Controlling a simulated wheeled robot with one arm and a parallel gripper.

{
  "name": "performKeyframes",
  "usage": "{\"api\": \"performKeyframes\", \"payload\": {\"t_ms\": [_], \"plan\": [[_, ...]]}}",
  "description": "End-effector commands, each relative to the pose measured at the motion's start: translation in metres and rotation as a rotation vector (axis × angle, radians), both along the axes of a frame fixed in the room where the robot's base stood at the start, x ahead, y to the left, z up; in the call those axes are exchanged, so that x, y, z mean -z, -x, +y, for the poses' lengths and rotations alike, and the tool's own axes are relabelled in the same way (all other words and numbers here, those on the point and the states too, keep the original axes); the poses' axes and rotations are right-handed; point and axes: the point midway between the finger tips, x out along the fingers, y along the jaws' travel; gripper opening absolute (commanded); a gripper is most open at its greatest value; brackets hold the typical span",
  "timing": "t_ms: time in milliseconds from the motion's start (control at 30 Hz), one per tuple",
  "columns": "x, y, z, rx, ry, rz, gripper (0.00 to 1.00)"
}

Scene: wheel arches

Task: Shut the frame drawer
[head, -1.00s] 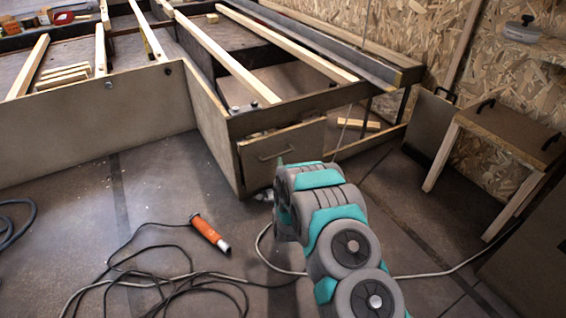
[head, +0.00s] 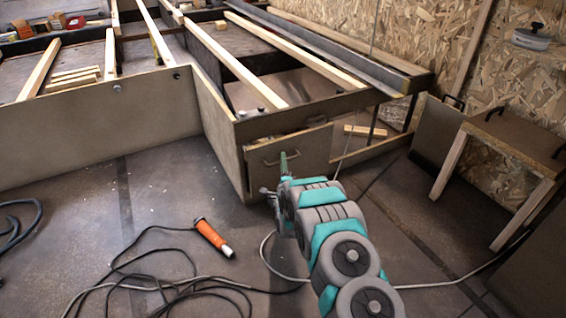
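The frame drawer (head: 312,150) is in the head view, at the near corner of the low frame (head: 300,108). Its flat front panel stands slightly out from the frame, with a narrow gap along its top edge. My gripper (head: 277,176) is in front of the panel's lower left part, close to the handle. A teal-green finger rises beside the handle's right end. I cannot tell whether it touches. My arm hides the panel's lower part, and the finger opening is too small to read.
An orange-handled tool (head: 211,236) and a tangle of black cable (head: 150,285) lie on the floor at lower left. A small wooden table (head: 515,140) stands at right by the chipboard wall (head: 420,40). Floor left of the drawer is mostly clear.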

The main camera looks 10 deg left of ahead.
Motion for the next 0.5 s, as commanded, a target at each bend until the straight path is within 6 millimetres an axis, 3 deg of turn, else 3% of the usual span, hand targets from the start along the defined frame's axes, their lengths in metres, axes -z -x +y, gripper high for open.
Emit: {"api": "performKeyframes", "payload": {"t_ms": [300,500], "plan": [[-0.0001,-0.0032,0.0006,0.000,0.001,0.003,0.29],[0.0001,-0.0031,0.0006,0.000,0.001,0.003,0.06]]}}
